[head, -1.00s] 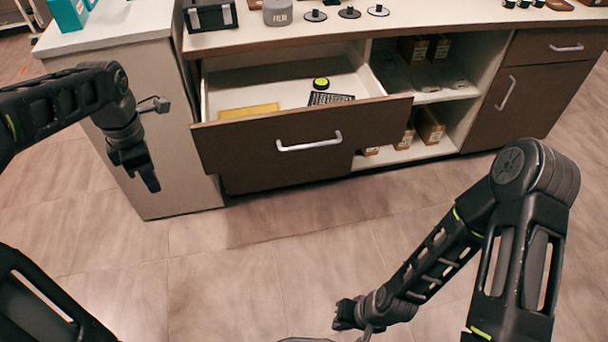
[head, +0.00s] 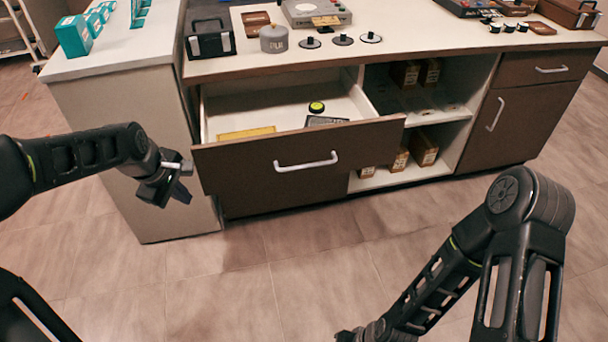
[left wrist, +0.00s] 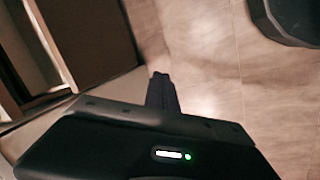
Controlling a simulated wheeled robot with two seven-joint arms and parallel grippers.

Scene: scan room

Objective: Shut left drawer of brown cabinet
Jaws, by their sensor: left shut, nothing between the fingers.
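The brown cabinet (head: 435,158) stands ahead in the head view. Its left drawer (head: 235,168) is pulled out, with a white handle (head: 306,162) on its brown front. Inside lie a yellow item (head: 247,132), a round black and yellow-green item (head: 316,107) and a dark flat item (head: 326,121). My left gripper (head: 186,197) is shut and empty, just left of the drawer front's left end in the picture; I cannot tell whether they touch. In the left wrist view its closed fingers (left wrist: 161,92) point over the floor. My right arm is at lower right, its gripper cut off by the frame edge.
The countertop holds a black case (head: 209,40), a grey canister (head: 273,39) and several small stands. A white side counter (head: 115,55) with teal boxes adjoins on the left. Open shelves (head: 437,112) hold boxes. The floor in front is clear.

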